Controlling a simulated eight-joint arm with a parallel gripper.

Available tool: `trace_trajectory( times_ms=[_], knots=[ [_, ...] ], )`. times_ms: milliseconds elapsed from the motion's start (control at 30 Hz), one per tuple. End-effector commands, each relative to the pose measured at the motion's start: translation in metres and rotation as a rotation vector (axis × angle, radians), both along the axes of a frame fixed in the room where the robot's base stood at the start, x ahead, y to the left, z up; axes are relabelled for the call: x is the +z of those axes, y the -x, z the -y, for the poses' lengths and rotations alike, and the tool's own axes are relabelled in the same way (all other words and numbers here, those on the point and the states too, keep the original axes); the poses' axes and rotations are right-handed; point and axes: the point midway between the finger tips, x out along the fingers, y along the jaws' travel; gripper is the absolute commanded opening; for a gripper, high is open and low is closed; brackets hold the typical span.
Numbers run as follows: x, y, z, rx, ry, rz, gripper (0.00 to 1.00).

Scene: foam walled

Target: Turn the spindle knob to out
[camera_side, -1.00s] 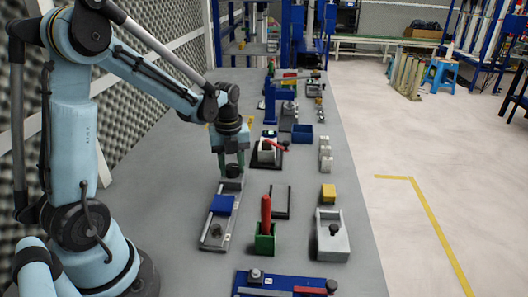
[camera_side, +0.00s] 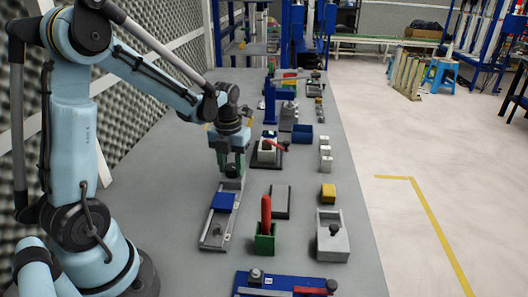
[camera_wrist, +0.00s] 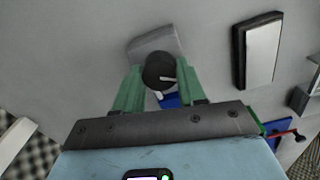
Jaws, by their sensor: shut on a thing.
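The spindle knob (camera_wrist: 157,70) is a round black knob with a short white line on its face, pointing right in the wrist view. It sits on a light grey block (camera_wrist: 141,46) and another white mark shows just below the knob. My gripper (camera_wrist: 156,80) has its green fingers on either side of the knob, shut on it. In the side view my gripper (camera_side: 231,169) is at the far end of a grey rail fixture (camera_side: 213,239) carrying a blue block (camera_side: 223,202). The knob is mostly hidden there by the fingers.
A black-edged plate (camera_side: 280,201) lies right of the fixture. Bare table lies to the left.

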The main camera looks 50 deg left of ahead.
Motion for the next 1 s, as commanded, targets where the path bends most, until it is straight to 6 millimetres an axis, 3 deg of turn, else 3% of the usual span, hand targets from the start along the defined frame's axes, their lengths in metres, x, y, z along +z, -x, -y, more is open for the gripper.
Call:
trace_trajectory(
  times_ms=[333,367,500,833,1000],
  knots=[
    [0.0,0.0,0.0,-0.005,0.001,-0.001,0.1],
    [0.0,0.0,0.0,-0.005,0.001,-0.001,0.43],
    [0.0,0.0,0.0,-0.004,0.0,0.0,0.65],
    [0.001,0.0,0.0,-0.003,0.0,0.0,0.66],
    [0.014,0.0,0.0,-0.003,0.0,0.0,0.66]
  ],
)
